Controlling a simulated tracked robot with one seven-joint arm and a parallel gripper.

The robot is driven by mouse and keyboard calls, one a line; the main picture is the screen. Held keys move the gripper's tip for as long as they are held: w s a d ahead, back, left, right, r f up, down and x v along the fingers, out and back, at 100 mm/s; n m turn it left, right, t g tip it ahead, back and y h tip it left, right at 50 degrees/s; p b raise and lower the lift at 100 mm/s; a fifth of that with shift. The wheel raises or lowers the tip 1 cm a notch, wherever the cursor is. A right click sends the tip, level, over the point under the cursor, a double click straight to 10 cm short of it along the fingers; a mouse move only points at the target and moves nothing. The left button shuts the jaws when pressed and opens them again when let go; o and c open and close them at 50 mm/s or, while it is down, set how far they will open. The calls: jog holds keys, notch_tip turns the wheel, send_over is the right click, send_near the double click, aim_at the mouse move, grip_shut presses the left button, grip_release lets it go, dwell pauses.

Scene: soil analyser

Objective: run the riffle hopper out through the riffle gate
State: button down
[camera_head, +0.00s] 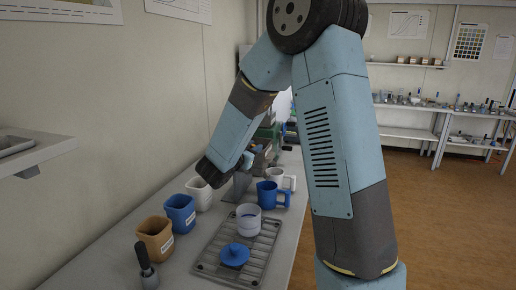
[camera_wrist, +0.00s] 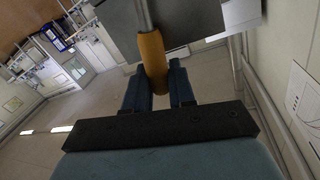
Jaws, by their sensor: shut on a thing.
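In the wrist view my gripper (camera_wrist: 156,88) is shut on an orange handle (camera_wrist: 151,55). A thin metal rod runs from this handle across a grey metal part (camera_wrist: 190,18). I cannot tell whether this is the riffle gate, and no label shows. In the head view my forearm reaches down over the bench; my fingers and the handle cannot be made out there. A grey plate (camera_head: 237,186) shows beside my wrist. The riffle hopper cannot be identified for certain; grey and green equipment (camera_head: 266,135) stands partly hidden behind my arm.
On the bench are a blue jug (camera_head: 269,194), a white jug (camera_head: 286,178), a white cup (camera_head: 249,221) and a blue lid (camera_head: 234,255) on a wire rack (camera_head: 210,264). White (camera_head: 200,194), blue (camera_head: 180,213) and tan (camera_head: 155,238) containers line the wall side, near a dark-handled tool (camera_head: 147,268).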

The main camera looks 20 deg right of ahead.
jog(key=shift+d+f, duration=0.1)
jog(key=c, duration=1.1)
grip_release()
jog(key=v, duration=1.4)
jog(key=shift+w+d, duration=0.1)
